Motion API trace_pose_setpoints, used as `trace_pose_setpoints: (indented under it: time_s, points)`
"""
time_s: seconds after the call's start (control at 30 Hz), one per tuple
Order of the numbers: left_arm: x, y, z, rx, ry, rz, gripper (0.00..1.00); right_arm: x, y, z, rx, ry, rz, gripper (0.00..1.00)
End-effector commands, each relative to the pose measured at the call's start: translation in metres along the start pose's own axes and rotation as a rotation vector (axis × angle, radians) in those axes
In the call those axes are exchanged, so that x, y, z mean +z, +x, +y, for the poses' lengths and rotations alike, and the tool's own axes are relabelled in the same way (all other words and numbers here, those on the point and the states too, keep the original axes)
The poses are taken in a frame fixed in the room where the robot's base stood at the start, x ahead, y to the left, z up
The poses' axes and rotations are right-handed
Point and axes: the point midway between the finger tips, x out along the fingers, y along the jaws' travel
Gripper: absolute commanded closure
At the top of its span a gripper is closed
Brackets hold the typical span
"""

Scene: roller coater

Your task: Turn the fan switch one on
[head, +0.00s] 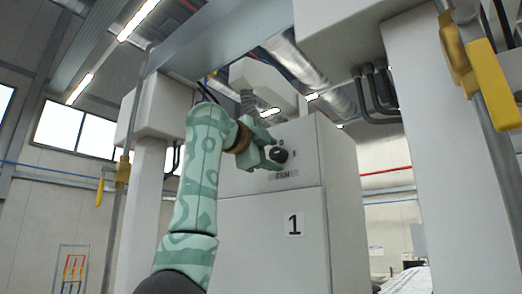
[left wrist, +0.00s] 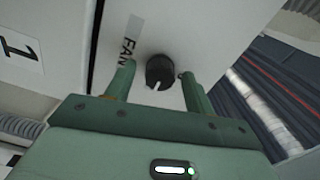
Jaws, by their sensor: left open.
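The fan switch (head: 279,155) is a round black knob on the pale grey cabinet (head: 262,235), above a "FAN" label and a large "1" plate. In the left wrist view the knob (left wrist: 160,71) shows a white pointer mark, and the "FAN" label (left wrist: 130,40) is beside it. My left gripper (head: 272,148) is open in front of the panel at the knob. In the left wrist view its two green fingers (left wrist: 158,82) stand on either side of the knob, with gaps visible; I cannot tell whether they touch it. My right gripper is not in view.
Pale posts stand on both sides of the cabinet, and a metal beam (head: 235,38) crosses above. Yellow handles hang at the right (head: 492,85) and left (head: 100,190). Dark pipes (head: 375,90) run at the upper right.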

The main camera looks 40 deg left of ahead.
Motion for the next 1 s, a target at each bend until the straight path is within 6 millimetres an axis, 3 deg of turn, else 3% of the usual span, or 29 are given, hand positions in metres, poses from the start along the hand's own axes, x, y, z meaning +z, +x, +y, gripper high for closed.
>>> trace_pose_setpoints:
  time_s: [0.17, 0.4, 0.6, 0.8, 1.0]
  points:
    - [0.001, -0.027, 0.004, -0.006, 0.001, 0.001, 0.46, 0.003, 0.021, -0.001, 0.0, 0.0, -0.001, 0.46]
    - [0.001, -0.093, 0.006, -0.005, 0.0, 0.001, 0.46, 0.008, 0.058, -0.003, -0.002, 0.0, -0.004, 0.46]
    - [0.001, -0.138, 0.005, -0.002, 0.0, 0.001, 0.46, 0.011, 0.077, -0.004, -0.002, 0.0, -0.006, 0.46]
    - [0.0, -0.158, 0.002, 0.001, 0.001, 0.0, 0.46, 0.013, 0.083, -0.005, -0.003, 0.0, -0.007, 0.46]
    - [-0.001, -0.161, 0.001, 0.001, 0.0, 0.0, 0.46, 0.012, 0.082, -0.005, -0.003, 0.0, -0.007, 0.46]
